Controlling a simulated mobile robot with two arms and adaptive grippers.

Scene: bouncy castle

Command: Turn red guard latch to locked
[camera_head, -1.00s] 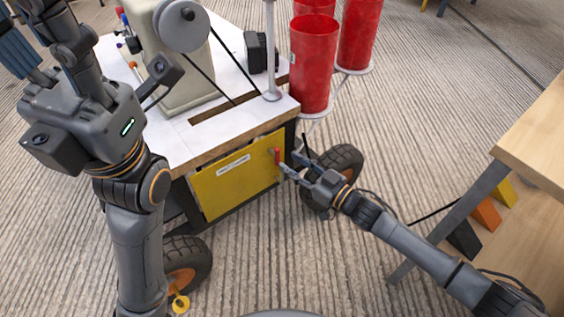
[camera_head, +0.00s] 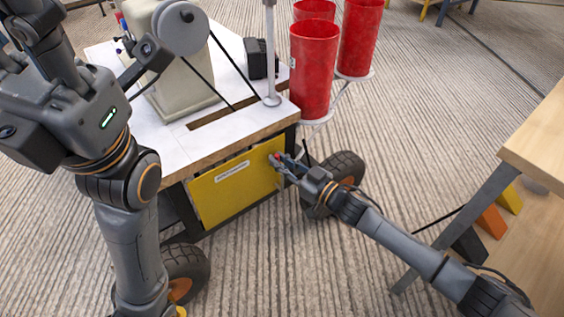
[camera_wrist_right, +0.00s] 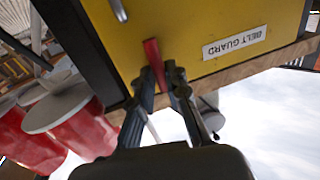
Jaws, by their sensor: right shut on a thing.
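The yellow belt guard panel (camera_head: 238,183) is on the front of the wheeled cart, below its white top. The red latch (camera_wrist_right: 154,62) is at the panel's edge, and in the head view it is a small red spot (camera_head: 277,156) mostly hidden by my right gripper. My right gripper (camera_head: 281,161) is at the latch, and in the right wrist view its fingers (camera_wrist_right: 163,78) are closed on the latch, one on each side. My left arm comes in at the left of the head view; its fingers are not clearly visible.
Red cylinders (camera_head: 313,70) stand on round holders beside the cart. A grey machine with a pulley (camera_head: 181,25) is on the cart top. A cart wheel (camera_head: 340,175) is close behind my right gripper. A wooden table (camera_head: 540,140) stands at the right.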

